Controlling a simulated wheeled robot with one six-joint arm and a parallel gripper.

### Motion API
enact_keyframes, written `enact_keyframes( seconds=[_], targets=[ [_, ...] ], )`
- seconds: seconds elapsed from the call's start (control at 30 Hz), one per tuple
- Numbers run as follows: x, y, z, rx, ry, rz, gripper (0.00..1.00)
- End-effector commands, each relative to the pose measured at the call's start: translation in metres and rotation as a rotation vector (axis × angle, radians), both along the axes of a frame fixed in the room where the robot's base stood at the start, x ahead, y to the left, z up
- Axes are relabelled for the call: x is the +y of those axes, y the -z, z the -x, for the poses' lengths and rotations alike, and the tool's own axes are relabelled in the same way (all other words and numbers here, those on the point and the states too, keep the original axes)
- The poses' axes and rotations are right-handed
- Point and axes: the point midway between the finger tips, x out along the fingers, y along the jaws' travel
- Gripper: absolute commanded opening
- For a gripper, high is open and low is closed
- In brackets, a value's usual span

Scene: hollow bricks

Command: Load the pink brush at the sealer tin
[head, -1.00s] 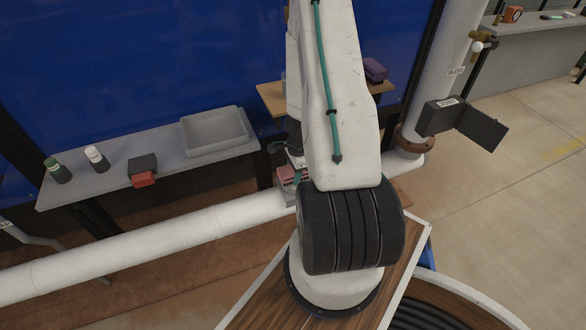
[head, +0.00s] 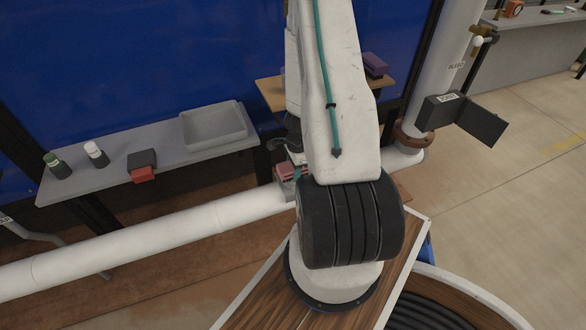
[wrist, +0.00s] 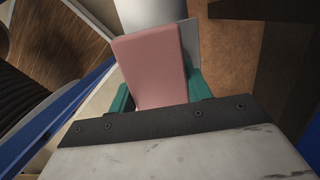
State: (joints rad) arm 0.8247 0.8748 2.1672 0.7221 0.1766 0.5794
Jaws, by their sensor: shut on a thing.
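My gripper (wrist: 160,92) has teal fingers on either side of a plain pink block (wrist: 150,68) and is shut on it. The block sticks out past the fingers; no bristles show, so I cannot tell if it is the brush. In the head view my arm hides most of the gripper. A pink, slotted piece (head: 287,172) shows beside my arm just above the white pipe; I cannot tell if it is the same thing. No tin marked as sealer can be made out.
A grey bench (head: 110,178) at left bears a grey tray (head: 213,140), two small bottles and a dark box with a red front (head: 142,168). A wooden shelf (head: 268,88) behind my arm bears a purple block (head: 375,65). A white pipe (head: 130,250) runs low across the front.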

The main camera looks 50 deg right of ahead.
Motion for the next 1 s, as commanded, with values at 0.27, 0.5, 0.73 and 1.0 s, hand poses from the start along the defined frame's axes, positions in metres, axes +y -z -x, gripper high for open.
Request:
enact_keyframes(
  seconds=[0.27, 0.5, 0.73, 1.0],
  targets=[
    [-0.0001, 0.0034, -0.0002, 0.000, 0.001, 0.000, 0.31],
    [-0.0001, 0.0061, -0.0003, -0.001, 0.001, 0.000, 0.31],
    [-0.0002, 0.0075, -0.0003, -0.001, 0.001, 0.000, 0.31],
    [-0.0002, 0.0080, -0.0003, -0.001, 0.001, 0.000, 0.31]
  ],
)
